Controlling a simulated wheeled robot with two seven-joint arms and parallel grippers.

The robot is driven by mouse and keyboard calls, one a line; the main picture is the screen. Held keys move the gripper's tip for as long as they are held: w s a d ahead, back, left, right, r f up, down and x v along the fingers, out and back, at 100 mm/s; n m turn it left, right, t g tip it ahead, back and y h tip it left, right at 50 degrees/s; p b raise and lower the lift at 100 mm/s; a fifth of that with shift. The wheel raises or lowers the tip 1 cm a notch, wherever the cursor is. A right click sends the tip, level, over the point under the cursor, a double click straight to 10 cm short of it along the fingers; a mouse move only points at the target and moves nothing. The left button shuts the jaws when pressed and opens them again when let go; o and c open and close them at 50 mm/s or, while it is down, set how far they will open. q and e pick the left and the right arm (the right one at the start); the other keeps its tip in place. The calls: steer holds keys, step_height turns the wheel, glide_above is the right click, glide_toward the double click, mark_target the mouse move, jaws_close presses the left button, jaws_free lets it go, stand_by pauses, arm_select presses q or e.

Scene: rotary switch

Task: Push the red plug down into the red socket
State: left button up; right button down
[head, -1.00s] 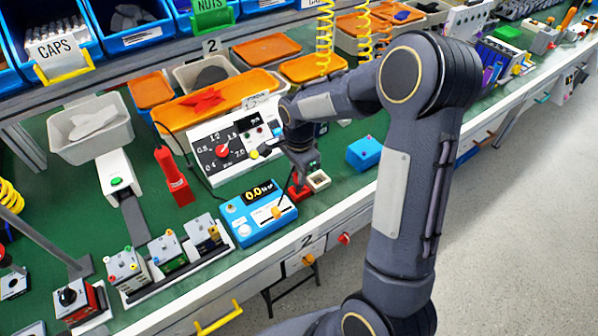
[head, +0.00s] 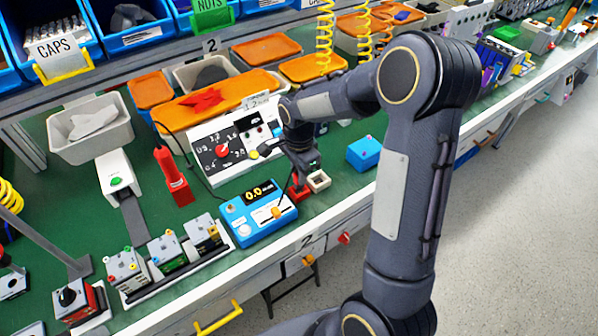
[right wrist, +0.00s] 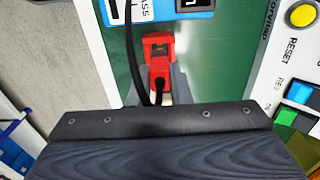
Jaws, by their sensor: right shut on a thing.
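My right gripper (head: 300,182) points down at the bench, just right of the blue meter box, and is shut on the red plug. In the right wrist view the red plug (right wrist: 160,72) shows just beyond my gripper's dark body, with a black cable curving away from it. The red socket (right wrist: 157,46) shows directly beside the plug; how deep the plug sits in it cannot be told. In the head view the gripper covers most of the plug, and a little of the red socket (head: 293,196) shows below it. My left gripper is not in view.
The blue meter box (head: 257,213) stands close on the left, and a small white-rimmed square socket (head: 319,180) close on the right. Behind is a white panel with a rotary dial (head: 222,150). A blue box (head: 364,152) stands farther right. Green bench surface is clear between them.

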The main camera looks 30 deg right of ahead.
steer(key=shift+f+b, duration=1.3)
steer(key=shift+f, duration=0.4)
steer(key=c, duration=1.3)
jaws_free()
steer(key=shift+o, duration=0.2)
steer(key=shift+r, duration=0.1)
step_height(320, 180, up, 8)
steer(key=shift+f, duration=0.1)
steer(key=s+a+r+n+t+y, duration=0.2)
steer(key=s+n, duration=0.5)
steer(key=s, duration=0.4)
steer(key=s+a+r+n+t+y+p, duration=0.1)
steer(key=s+a+r+n+t, duration=0.2)
steer(key=s+n, duration=0.5)
steer(key=s+a+r, duration=0.1)
steer(key=s+a, duration=0.1)
steer(key=s, duration=0.1)
steer(key=shift+a+r+n+t+y, duration=0.15)
steer(key=shift+r+n+t+y, duration=0.15)
steer(key=shift+r+y, duration=0.1)
